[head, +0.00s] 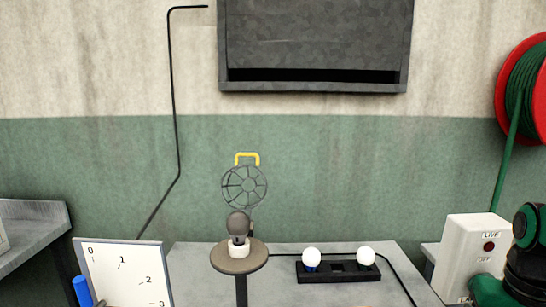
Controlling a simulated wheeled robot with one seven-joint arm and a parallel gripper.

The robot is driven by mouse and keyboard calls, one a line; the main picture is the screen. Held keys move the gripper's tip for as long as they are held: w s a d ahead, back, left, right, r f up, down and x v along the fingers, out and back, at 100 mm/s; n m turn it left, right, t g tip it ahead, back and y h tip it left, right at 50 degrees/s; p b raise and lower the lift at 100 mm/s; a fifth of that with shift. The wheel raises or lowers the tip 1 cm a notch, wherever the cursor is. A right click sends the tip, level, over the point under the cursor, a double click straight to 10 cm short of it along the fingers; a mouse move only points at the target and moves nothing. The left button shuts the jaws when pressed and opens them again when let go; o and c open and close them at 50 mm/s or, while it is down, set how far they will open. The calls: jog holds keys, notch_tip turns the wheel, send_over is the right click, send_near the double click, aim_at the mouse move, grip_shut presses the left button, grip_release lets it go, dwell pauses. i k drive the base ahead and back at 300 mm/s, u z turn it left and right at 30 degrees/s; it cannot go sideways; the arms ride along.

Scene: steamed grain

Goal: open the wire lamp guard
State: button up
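The wire lamp guard (244,187) is a round dark wire cage with a yellow handle (247,156) at its top. It stands tipped up above and behind the grey bulb (238,223), looking swung open on the post behind. The bulb is uncovered and upright in a white socket (239,249) on a round grey-brown stand (222,260). The guard's hinge is small and partly hidden by the bulb. My gripper is not in view; green and black arm parts show at the lower right edge.
A grey table (205,287) holds a black socket strip (338,273) with two white bulbs. A white switch box (474,253) is at the right, a numbered board (122,280) at the lower left. A green cable reel with red rim (503,85) hangs at the right.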

aim_at(257, 158)
jog(key=z, duration=1.7)
jog(key=k, duration=1.1)
jog(key=u, duration=2.1)
jog(key=i, duration=1.05)
jog(key=u, duration=0.05)
